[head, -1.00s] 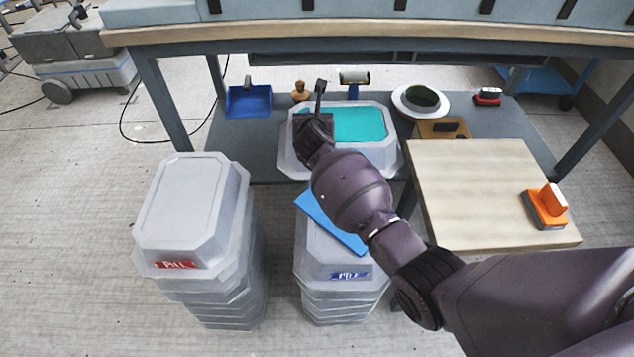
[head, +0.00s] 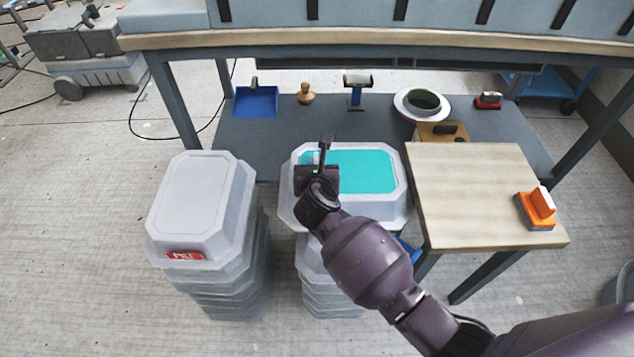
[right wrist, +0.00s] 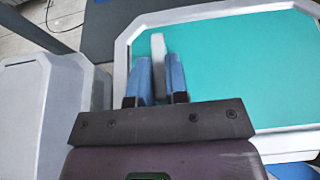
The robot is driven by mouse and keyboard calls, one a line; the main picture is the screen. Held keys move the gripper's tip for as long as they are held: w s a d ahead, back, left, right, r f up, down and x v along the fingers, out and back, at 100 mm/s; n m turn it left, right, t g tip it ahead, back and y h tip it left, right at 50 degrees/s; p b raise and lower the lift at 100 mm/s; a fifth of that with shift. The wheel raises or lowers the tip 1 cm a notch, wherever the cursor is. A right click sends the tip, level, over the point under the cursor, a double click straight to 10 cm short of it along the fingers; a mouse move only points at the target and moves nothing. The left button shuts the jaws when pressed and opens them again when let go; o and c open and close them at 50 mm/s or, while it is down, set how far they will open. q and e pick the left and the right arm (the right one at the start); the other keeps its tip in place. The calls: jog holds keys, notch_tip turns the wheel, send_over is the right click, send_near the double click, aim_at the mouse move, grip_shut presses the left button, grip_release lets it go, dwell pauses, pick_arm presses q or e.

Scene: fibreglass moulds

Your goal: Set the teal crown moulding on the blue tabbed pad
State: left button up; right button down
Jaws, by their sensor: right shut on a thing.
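The teal crown moulding (head: 368,172), a grey tray-like body with a flat teal top, is over the middle stack in the head view. It also fills much of the right wrist view (right wrist: 230,75). My right gripper (head: 317,180) is shut on a thin grey upright piece at the moulding's left part, between its blue fingers (right wrist: 160,78) in the wrist view. The blue tabbed pad (head: 409,249) is mostly hidden by the moulding and my arm; only a blue sliver shows. I cannot tell whether the moulding touches it. My left gripper is not in view.
A grey mould stack (head: 203,205) with a red label stands close at left. A wooden board (head: 480,195) holding an orange-handled block (head: 538,209) is close at right. The shelf (head: 270,145) behind carries a blue dustpan (head: 256,102), a stamp, a roller and a ring-shaped piece.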

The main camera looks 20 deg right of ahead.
jog(key=shift+s+a+r, duration=0.1)
jog(key=shift+s+a, duration=0.05)
jog(key=shift+s, duration=0.4)
jog(key=shift+s+a, duration=0.2)
jog(key=shift+s, duration=0.45)
jog(key=shift+s+a, duration=0.15)
jog(key=shift+s, duration=0.45)
jog(key=shift+s+f+b, duration=0.2)
jog(key=shift+f+b, duration=0.1)
jog(key=shift+f, duration=0.7)
jog(key=shift+w, duration=0.2)
jog(key=shift+r, duration=0.2)
jog(key=shift+f, duration=0.2)
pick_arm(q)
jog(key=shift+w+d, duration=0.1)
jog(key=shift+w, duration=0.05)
pick_arm(e)
jog(key=c, duration=1.1)
grip_release()
